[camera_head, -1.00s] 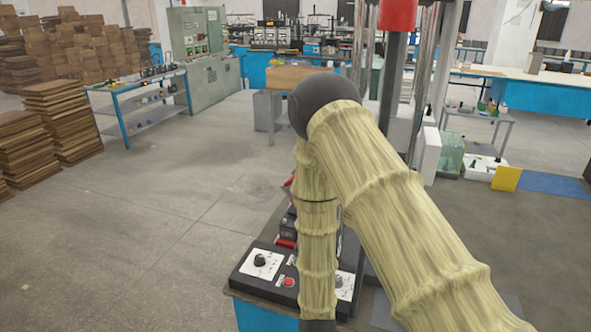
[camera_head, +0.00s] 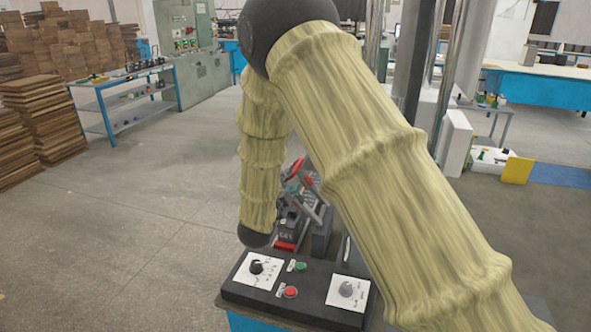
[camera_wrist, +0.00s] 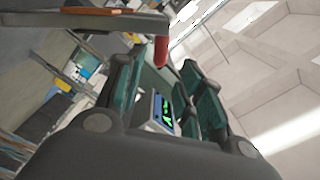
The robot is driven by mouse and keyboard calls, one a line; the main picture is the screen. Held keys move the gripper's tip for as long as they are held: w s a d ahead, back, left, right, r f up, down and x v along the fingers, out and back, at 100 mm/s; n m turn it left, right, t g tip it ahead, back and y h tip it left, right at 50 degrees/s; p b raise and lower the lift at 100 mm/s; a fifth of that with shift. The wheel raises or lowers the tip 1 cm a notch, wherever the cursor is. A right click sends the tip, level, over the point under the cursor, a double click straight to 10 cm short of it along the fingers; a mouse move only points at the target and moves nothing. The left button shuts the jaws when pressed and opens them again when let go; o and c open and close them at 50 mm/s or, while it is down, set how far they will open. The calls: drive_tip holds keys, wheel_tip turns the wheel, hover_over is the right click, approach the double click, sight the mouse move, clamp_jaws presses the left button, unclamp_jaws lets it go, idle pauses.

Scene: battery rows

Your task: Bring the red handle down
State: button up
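In the wrist view my gripper (camera_wrist: 163,88) is open, its two dark teal finger pads apart with nothing held between them. A red cylindrical grip (camera_wrist: 161,51) shows just beyond the fingertips, beside a grey bar; I cannot tell how far off it is. I cannot tell which red part is the task's handle.
A black control panel (camera_head: 239,291) with knobs and red and green buttons sits on a blue bench at the front. Metal columns (camera_head: 445,85) rise behind my arm. A display (camera_wrist: 162,113) with green digits shows between my fingers. Open floor (camera_head: 110,250) lies left.

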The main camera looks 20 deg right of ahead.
sight(294, 173)
drive_tip(key=p+x, duration=0.2)
drive_tip(key=x, duration=0.7)
drive_tip(key=shift+w+d+f+p, duration=0.1)
drive_tip(key=shift+w+d+p, duration=0.1)
drive_tip(key=shift+w+p, duration=0.15)
drive_tip(key=shift+c, duration=0.2)
clamp_jaws()
